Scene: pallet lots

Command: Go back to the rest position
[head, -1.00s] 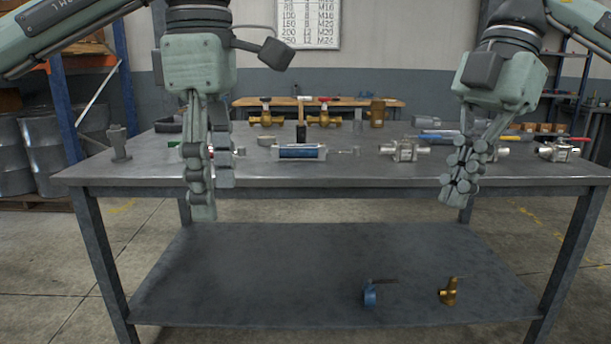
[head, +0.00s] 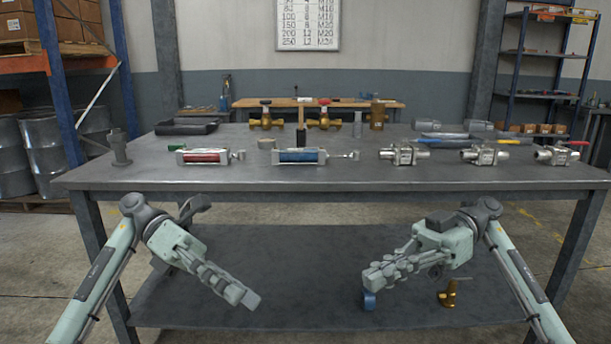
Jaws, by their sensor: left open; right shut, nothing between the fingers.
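My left gripper (head: 245,297) hangs in front of the workbench, below the level of its top, pointing inward and down. It is open and empty, its fingers overlapping in this view. My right gripper (head: 372,278) is also below the level of the top, pointing left. It is shut and empty.
On the bench are a red cylinder (head: 203,156), a blue cylinder (head: 298,156), steel valves (head: 404,154), brass valves (head: 265,121) and a black tray (head: 187,127). A brass fitting (head: 449,294) is on the lower shelf (head: 290,310). The bench's front strip is clear.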

